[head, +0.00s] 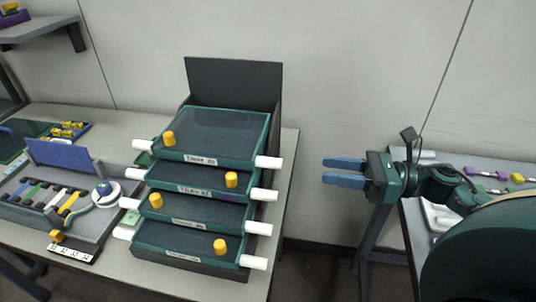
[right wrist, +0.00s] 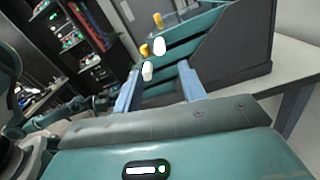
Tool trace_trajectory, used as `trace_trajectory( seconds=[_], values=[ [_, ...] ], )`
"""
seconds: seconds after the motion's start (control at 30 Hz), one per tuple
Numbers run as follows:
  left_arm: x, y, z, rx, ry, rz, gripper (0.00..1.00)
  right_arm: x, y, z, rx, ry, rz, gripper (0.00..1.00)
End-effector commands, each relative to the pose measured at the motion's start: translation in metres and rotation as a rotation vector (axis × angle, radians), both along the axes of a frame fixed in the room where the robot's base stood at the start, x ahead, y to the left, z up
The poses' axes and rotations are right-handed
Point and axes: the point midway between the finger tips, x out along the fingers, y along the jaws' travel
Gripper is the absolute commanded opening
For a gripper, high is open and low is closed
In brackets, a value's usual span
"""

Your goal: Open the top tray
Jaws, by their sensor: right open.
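A stack of several dark green trays stands in a black rack (head: 236,76) on the table. The top tray (head: 222,125) has a clear dark cover, a yellow knob (head: 169,138), a front label and white handles at both sides, the right one (head: 268,162) nearest my gripper. My left gripper is not in view.
Left of the stack lies a grey work tray (head: 95,225) with coloured strips and a white spool (head: 106,192). A second table (head: 480,160) with small purple and yellow parts is at the right. Free space lies between the tables.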

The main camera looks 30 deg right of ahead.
Motion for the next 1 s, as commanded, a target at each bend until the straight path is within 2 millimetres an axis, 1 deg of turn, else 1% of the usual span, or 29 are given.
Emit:
trace_trajectory(
  seconds=[0.3, 0.6, 0.8, 1.0],
  values=[
    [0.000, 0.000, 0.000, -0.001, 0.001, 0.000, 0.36, 0.032, 0.041, 0.002, 0.001, -0.003, 0.002, 0.41],
    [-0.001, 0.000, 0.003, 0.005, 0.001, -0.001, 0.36, 0.056, 0.074, 0.002, 0.003, -0.001, 0.000, 0.41],
    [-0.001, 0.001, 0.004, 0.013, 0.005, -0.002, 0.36, 0.068, 0.089, 0.002, 0.004, 0.000, -0.004, 0.41],
    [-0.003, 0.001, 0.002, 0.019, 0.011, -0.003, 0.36, 0.073, 0.097, 0.001, 0.002, 0.002, -0.002, 0.41]
  ],
)
